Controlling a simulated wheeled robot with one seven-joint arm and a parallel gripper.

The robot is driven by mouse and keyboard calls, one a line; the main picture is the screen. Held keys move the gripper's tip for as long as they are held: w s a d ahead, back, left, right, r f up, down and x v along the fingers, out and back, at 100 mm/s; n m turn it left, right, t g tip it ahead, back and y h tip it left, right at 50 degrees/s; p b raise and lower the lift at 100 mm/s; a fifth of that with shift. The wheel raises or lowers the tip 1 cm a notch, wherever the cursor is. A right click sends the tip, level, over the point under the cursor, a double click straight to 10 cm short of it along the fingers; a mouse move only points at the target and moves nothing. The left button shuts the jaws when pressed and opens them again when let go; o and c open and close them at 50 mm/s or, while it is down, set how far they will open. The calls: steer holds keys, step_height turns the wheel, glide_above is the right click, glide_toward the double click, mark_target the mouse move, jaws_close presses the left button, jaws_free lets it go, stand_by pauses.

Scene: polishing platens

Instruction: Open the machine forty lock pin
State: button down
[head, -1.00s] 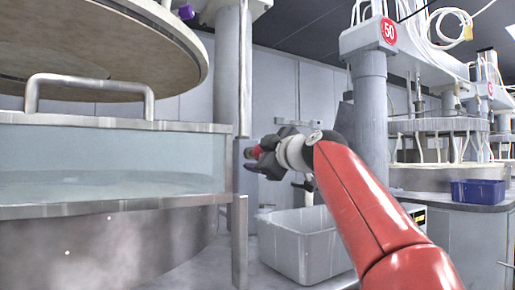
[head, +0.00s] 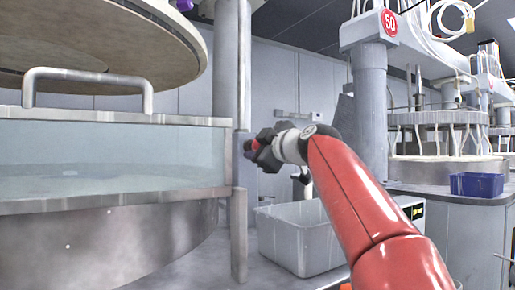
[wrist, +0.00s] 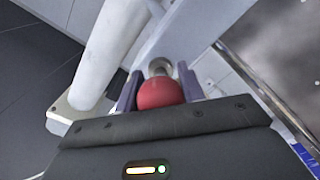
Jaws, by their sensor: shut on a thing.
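A red ball-shaped knob (wrist: 161,93) sits between my gripper's two purple-grey fingers in the wrist view, with a short metal pin (wrist: 158,66) behind it. In the head view my gripper (head: 256,149) is at the end of my red arm, beside the metal post at the right edge of the tank, with the red knob (head: 249,147) at its tip. My gripper is shut on the knob. How far the pin sits in its hole is not visible.
The water tank (head: 110,200) with a bar handle (head: 85,76) fills the left. A grey bin (head: 300,238) stands below my gripper. A column with a red "50" sign (head: 389,22) and a blue box (head: 476,185) are at the right.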

steer(key=b+v, duration=0.3)
steer(key=v, duration=0.2)
steer(key=shift+f, duration=0.1)
steer(key=c, duration=0.9)
jaws_free()
steer(key=shift+s+d, duration=0.1)
steer(key=shift+s, duration=0.05)
steer(key=shift+o, duration=0.2)
steer(key=b+v, duration=0.3)
steer(key=v, duration=0.5)
